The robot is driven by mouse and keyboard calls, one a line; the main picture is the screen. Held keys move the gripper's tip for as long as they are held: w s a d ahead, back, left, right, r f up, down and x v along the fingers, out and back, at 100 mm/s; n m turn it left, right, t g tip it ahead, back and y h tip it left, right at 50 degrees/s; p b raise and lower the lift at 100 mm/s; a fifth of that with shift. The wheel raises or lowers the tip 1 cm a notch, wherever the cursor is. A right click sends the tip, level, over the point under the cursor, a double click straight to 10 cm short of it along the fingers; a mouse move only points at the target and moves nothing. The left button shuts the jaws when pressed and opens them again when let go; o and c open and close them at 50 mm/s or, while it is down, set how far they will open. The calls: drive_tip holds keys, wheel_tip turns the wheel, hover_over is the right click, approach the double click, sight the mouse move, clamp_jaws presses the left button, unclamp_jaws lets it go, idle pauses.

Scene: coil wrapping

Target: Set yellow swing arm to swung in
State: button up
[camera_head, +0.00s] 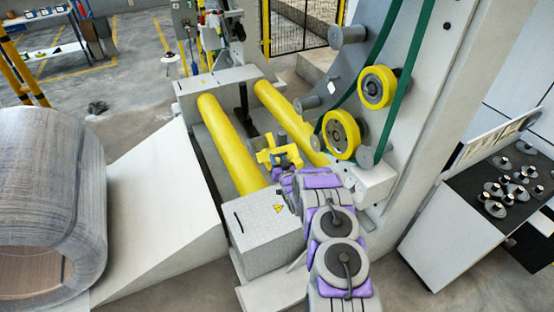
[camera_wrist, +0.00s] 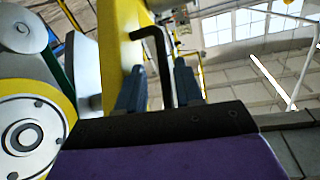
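The yellow swing arm shows in the head view as a yellow piece (camera_head: 280,152) beyond the end of my arm, between the rollers and the machine. In the wrist view the swing arm (camera_wrist: 116,45) rises as a tall yellow upright, with a bent black handle (camera_wrist: 160,45) on its right side. My gripper (camera_wrist: 160,88) has its two dark blue fingers apart, with the handle's lower leg between them and space visible around it. I cannot tell whether a finger touches the handle. In the head view my gripper (camera_head: 284,177) is partly hidden by my arm.
Two long yellow rollers (camera_head: 229,145) lie beside a pale ramp (camera_head: 160,200). A large wrapped coil (camera_head: 75,180) stands at the left. The grey machine wall with yellow wheels (camera_head: 342,134) and a green belt is close on the right. A cabinet (camera_head: 455,230) stands farther right.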

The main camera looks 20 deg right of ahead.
drive_tip(key=shift+d, duration=0.1)
drive_tip(key=shift+w+a, duration=0.1)
drive_tip(key=shift+a, duration=0.3)
drive_tip(key=shift+c, duration=0.2)
drive_tip(key=shift+a+r, duration=0.1)
drive_tip(key=shift+c, duration=0.7)
drive_tip(key=c, duration=0.3)
drive_tip(key=shift+d, duration=0.3)
clamp_jaws()
drive_tip(key=shift+a, duration=0.15)
